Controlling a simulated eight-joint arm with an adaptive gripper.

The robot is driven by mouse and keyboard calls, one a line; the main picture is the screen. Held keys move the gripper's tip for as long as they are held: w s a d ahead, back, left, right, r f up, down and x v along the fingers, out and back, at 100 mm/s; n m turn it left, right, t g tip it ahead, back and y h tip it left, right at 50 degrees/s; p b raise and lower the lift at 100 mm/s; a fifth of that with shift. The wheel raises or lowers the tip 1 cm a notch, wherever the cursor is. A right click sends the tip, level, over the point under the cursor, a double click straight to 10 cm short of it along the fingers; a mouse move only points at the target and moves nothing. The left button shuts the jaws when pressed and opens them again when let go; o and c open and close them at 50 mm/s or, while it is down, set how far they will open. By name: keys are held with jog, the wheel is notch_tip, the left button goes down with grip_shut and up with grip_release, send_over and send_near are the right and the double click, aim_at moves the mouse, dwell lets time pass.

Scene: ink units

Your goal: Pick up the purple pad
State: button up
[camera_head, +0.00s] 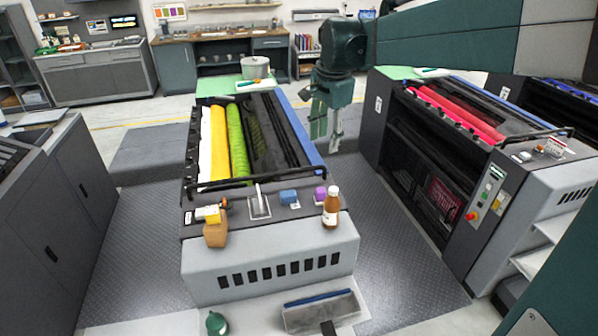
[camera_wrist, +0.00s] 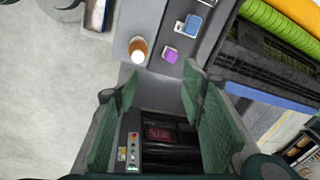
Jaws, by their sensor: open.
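The purple pad (camera_head: 320,193) is a small block on the grey front ledge of the middle ink unit. It lies between a blue pad (camera_head: 289,196) and a brown bottle (camera_head: 331,207) with a white cap. In the wrist view the purple pad (camera_wrist: 171,56) shows above the fingers, near the bottle (camera_wrist: 138,50) and the blue pad (camera_wrist: 193,25). My gripper (camera_head: 335,125) hangs beyond and to the right of the pad, by the unit's right side. In the wrist view my green gripper fingers (camera_wrist: 160,92) are spread apart with nothing between them.
The middle unit (camera_head: 270,262) carries green, yellow and white rollers and a black rail. A metal lever plate (camera_head: 260,205) and a brown container (camera_head: 215,232) with a yellow top are left of the blue pad. A second unit with red rollers (camera_head: 450,108) stands right, across a floor aisle.

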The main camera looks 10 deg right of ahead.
jog(key=w+d+f+m+g, duration=0.1)
jog(key=w+d+f+m, duration=0.25)
jog(key=w, duration=0.45)
send_over(321, 190)
jog(key=shift+m+g, duration=0.3)
jog(key=shift+m, duration=0.15)
notch_tip(321, 190, down, 20)
jog(key=shift+w+r, duration=0.1)
jog(key=shift+r, duration=0.1)
jog(key=shift+f, duration=1.25)
jog(key=shift+f+p, duration=0.3)
jog(key=shift+f, duration=2.35)
